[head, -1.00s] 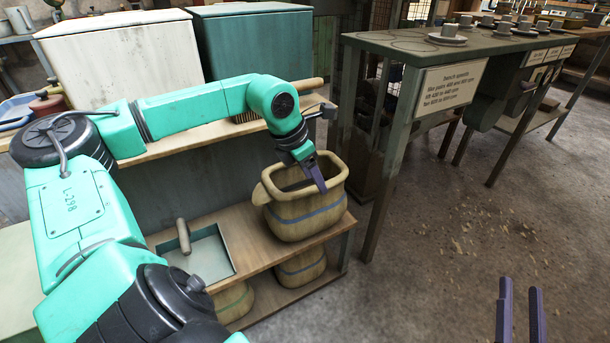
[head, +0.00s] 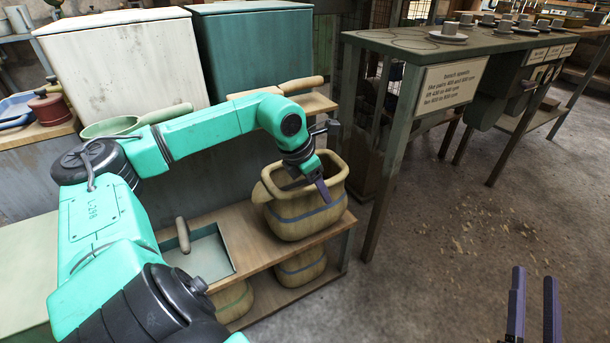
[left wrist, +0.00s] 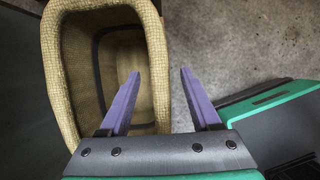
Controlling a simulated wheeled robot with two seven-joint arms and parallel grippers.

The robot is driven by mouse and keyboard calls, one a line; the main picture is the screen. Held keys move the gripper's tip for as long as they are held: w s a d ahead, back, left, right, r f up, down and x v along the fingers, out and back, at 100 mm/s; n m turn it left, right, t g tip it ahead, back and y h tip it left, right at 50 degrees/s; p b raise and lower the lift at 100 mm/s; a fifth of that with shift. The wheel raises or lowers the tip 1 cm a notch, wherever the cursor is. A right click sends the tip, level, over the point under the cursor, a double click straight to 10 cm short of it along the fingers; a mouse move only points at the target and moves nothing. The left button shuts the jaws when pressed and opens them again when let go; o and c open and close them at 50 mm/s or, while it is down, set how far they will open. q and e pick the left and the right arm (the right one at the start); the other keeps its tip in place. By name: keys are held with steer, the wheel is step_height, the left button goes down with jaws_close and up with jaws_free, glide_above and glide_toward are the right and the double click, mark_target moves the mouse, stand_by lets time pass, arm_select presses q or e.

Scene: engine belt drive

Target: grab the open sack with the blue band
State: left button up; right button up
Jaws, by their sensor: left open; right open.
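The open sack with the blue band (head: 302,216) stands upright on the shelf at the right end of the low bench. Its wide mouth faces up. In the left wrist view the sack (left wrist: 157,75) shows its rim and empty-looking inside. My left gripper (head: 325,192) is open at the sack's mouth. In the left wrist view the left gripper (left wrist: 160,78) has one finger over the opening and the other outside the right wall, with the rim between them. I cannot tell how deep the fingers reach. My right gripper (head: 533,285) is open and empty over the floor at lower right.
The shelf (head: 240,240) also holds a tray with a scoop (head: 183,236). Two more sacks stand below, one with a blue band (head: 302,266) and one with a green band (head: 232,302). A bench with cups (head: 400,50) stands to the right.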

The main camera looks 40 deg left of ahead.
arm_select(q)
steer(key=shift+f, duration=0.15)
steer(key=c, duration=1)
jaws_close()
steer(key=shift+d, duration=0.1)
stand_by(0.4)
